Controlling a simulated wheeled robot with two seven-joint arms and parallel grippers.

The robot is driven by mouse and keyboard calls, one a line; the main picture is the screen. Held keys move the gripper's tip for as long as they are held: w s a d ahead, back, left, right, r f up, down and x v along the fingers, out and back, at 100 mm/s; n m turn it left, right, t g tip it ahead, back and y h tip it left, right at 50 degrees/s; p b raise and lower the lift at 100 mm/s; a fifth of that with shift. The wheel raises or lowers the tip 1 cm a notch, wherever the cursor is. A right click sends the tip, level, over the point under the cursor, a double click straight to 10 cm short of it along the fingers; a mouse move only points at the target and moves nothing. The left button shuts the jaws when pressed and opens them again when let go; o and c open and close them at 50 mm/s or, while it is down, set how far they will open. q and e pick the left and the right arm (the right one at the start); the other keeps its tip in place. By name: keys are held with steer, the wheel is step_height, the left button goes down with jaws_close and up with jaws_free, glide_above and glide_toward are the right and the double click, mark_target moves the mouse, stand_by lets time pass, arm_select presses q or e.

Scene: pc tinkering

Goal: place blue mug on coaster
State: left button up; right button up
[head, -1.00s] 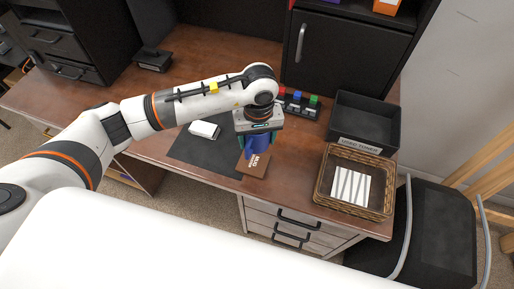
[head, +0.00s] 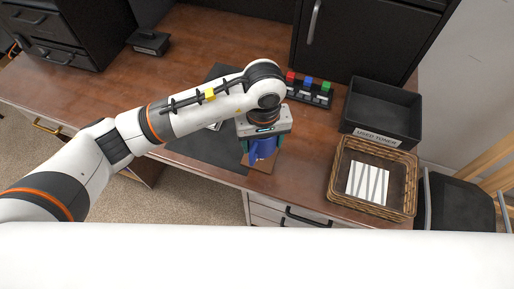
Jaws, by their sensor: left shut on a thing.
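The blue mug (head: 263,147) is between the fingers of my left gripper (head: 263,148), which is shut on it. My arm and gripper hide the mug's upper part. The brown coaster (head: 258,167) lies on the desk near its front edge, directly under or just behind the mug in the picture. Most of the coaster is covered from view. I cannot tell whether the mug touches it. My right gripper is not in view.
A wicker basket (head: 337,188) with striped paper and a black "USED TONER" tray (head: 350,125) stand to the right. A rack with coloured blocks (head: 309,91) is behind the gripper. A dark mat (head: 190,145) lies to the left.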

mark_target(262, 152)
arm_select(q)
steer(key=shift+f, duration=0.75)
step_height(262, 152, down, 3)
steer(key=shift+f, duration=0.35)
steer(key=o, duration=1.3)
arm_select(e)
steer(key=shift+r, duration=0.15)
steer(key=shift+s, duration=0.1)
